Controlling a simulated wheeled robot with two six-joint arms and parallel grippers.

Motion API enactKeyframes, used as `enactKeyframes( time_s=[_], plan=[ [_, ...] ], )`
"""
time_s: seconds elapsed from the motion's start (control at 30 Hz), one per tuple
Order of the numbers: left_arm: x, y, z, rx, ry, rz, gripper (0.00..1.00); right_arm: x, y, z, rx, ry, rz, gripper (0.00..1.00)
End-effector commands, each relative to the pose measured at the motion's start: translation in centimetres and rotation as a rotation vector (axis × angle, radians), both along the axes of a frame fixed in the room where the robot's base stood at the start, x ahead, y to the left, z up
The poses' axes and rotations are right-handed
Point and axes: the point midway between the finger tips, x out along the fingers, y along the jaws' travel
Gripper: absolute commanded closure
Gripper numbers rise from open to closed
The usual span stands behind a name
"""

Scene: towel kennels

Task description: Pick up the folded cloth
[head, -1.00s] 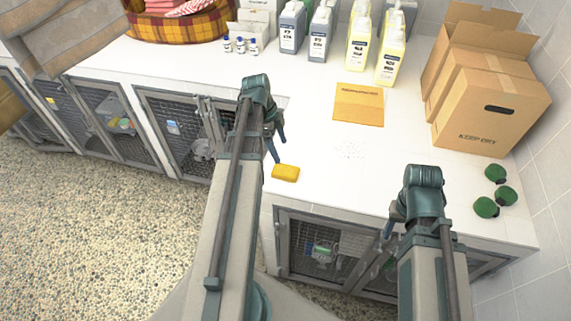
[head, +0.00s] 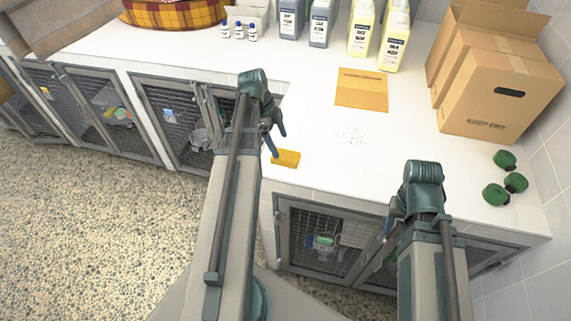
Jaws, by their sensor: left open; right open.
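The yellow folded cloth (head: 285,158), a small thick block shape, lies on the white counter close to its front edge in the head view. My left gripper (head: 275,137) is open and empty, its fingers pointing down just left of and above the cloth in the picture. One fingertip is very near the cloth's left end; I cannot tell whether it touches. My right gripper (head: 390,226) is open at the counter's front edge, right of the cloth and well apart from it. Its fingers are partly hidden by its own wrist.
Bottles (head: 394,42) stand behind. A cardboard box (head: 495,95) and green rolls (head: 505,160) are at right. Kennel doors (head: 325,240) line the front. A plaid basket (head: 175,14) is at back left.

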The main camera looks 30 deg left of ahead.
Motion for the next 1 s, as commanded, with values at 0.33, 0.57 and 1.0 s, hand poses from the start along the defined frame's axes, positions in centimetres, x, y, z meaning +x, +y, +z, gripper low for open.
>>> enactKeyframes(
  time_s=[0.33, 0.57, 1.0],
  plan=[
    [0.2, -0.5, -1.5, 0.0, 0.0, -0.001, 0.0, 0.0, 0.0, -1.5, -0.001, 0.0, 0.004, 0.5],
    [0.4, -0.8, -3.5, 0.0, 0.0, -0.001, 0.0, 0.0, 0.0, -3.5, -0.001, 0.0, 0.007, 0.5],
    [0.8, -1.7, -6.4, 0.0, 0.0, 0.0, 0.0, 0.0, 0.0, -6.4, -0.002, 0.001, 0.012, 0.5]
  ],
)
